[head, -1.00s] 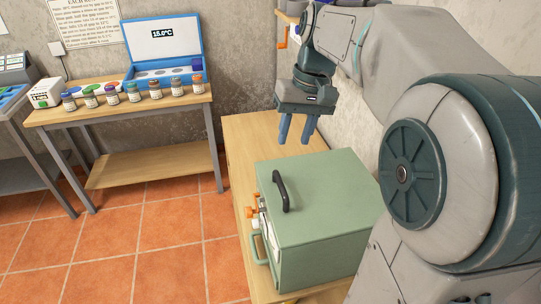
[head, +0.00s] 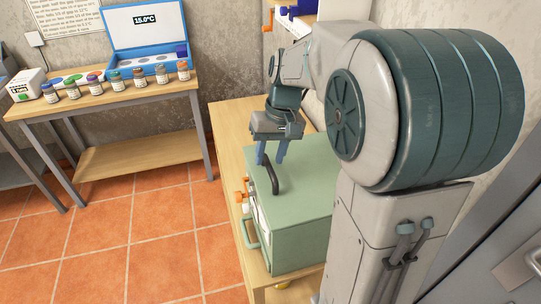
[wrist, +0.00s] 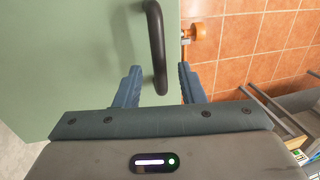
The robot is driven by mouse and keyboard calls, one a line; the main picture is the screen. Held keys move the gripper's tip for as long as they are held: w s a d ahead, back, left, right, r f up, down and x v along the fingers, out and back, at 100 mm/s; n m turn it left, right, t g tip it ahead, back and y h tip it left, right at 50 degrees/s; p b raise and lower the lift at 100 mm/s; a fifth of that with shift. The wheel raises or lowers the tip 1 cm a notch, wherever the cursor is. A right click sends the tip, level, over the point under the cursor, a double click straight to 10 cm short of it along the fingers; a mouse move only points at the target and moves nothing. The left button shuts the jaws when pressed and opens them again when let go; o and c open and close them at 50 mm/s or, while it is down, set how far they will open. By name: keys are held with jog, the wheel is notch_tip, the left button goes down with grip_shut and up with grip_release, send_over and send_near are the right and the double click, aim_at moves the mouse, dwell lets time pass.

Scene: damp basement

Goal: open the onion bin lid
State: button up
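The onion bin is a pale green box (head: 287,245) on a wooden bench, with its flat lid (head: 304,180) down. A black curved handle (head: 272,174) stands on the lid near its left edge. In the wrist view the handle (wrist: 156,45) runs down between my two blue fingers. My gripper (head: 272,158) is open at the handle's far end, pointing down. In the wrist view my gripper (wrist: 159,78) has a gap on both sides of the handle. I cannot tell how far the fingertips are above the lid.
An orange knob (head: 239,196) and a green side handle (head: 248,234) stick out from the bin's left face. The wooden bench (head: 229,128) has bare room behind the bin. A table with several small jars (head: 116,80) and a blue case (head: 147,40) stands at the back left.

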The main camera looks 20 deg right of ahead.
jog(key=shift+f, duration=0.35)
grip_shut()
jog(key=shift+r, duration=0.1)
